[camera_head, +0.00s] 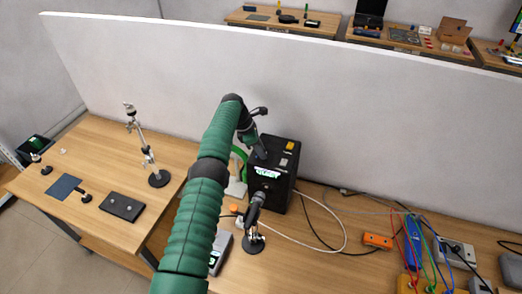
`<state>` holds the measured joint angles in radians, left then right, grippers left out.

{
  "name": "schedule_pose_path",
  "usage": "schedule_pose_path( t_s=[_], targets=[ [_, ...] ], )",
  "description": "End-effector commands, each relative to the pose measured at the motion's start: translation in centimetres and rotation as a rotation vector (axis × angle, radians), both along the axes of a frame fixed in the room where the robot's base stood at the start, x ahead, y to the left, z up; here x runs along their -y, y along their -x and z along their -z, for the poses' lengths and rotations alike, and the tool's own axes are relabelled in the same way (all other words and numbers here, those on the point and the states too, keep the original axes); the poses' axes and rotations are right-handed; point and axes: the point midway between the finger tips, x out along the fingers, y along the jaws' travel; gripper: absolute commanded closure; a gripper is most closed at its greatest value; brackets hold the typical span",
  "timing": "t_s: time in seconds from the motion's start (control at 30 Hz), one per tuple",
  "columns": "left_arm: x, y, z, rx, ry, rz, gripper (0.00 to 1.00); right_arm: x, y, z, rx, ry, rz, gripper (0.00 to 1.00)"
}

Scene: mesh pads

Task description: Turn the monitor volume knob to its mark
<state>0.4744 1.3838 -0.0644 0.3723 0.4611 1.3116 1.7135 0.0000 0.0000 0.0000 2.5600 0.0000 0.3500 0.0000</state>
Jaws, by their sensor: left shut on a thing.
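The monitor is a black box (284,192) standing on the wooden bench against the white partition. A small lit panel with green lettering (267,172) shows on its front. An orange-yellow part (290,146) and a small grey part (284,162) are on its top. My left gripper (261,155) reaches down onto the left part of the box's top. It is shut on what appears to be the volume knob, which the fingers hide. I cannot make out the mark. My right gripper is not in view.
A black device on a round-based stand (255,212) is in front of the box. White and black cables (335,247) loop to the right. An orange block (377,240) and a blue meter (412,240) lie there. A jointed stand (158,179) is left.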

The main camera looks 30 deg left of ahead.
Motion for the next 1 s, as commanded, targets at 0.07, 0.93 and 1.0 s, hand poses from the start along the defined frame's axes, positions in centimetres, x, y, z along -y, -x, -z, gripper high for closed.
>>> schedule_pose_path(
  t_s=[0.07,0.93,1.0],
  targets=[
    [0.0,0.2,0.3,-0.007,-0.001,0.000,0.64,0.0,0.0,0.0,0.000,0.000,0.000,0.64],
    [-2.6,1.9,-7.7,0.003,-0.002,-0.002,0.50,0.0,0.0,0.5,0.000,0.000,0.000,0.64],
    [-3.3,2.5,-10.2,0.000,-0.001,-0.003,0.50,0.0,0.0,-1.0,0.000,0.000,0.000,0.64]
  ],
)
